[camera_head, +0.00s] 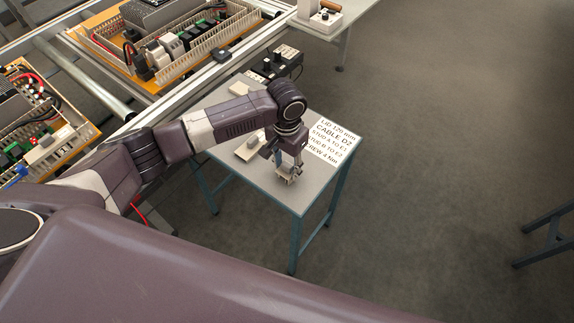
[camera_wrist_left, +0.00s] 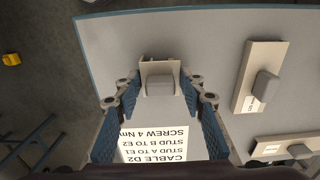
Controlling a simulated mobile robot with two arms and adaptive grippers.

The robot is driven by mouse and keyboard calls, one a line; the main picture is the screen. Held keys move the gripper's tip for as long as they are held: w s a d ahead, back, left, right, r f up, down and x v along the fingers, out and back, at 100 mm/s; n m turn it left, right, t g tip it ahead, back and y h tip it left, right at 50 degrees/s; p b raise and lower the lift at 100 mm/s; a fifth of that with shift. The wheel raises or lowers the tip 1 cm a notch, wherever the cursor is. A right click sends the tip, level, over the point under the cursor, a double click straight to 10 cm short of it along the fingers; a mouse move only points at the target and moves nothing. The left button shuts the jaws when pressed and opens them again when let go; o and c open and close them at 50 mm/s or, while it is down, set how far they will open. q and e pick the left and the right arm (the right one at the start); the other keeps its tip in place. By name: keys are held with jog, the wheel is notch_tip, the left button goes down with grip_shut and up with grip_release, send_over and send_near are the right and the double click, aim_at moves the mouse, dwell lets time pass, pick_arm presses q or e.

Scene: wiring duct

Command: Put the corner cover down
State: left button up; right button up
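The corner cover is a small beige piece with a grey grip block on top. In the left wrist view the corner cover (camera_wrist_left: 144,68) lies between the fingertips of my left gripper (camera_wrist_left: 160,85). A narrow gap shows on each side of the grey block, so the fingers look open around it. In the head view the cover (camera_head: 284,179) is below my left gripper (camera_head: 290,168), at or very near the small table's top (camera_head: 262,178); exact contact with the table is hard to tell. My right gripper is not in view.
Another beige lid with a grey block (camera_wrist_left: 244,95) lies beside the cover, and a further lid (camera_wrist_left: 285,146) lies nearby. A printed label sheet (camera_head: 332,136) lies on the table's right side. A dark device (camera_head: 284,62) stands at the back. Wiring panels (camera_head: 100,42) are at the upper left.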

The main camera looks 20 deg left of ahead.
aim_at(287, 164)
pick_arm(q)
jog(key=o, duration=0.3)
jog(key=shift+r, duration=0.1)
notch_tip(287, 164, up, 12)
dwell(0.5)
dwell(0.3)
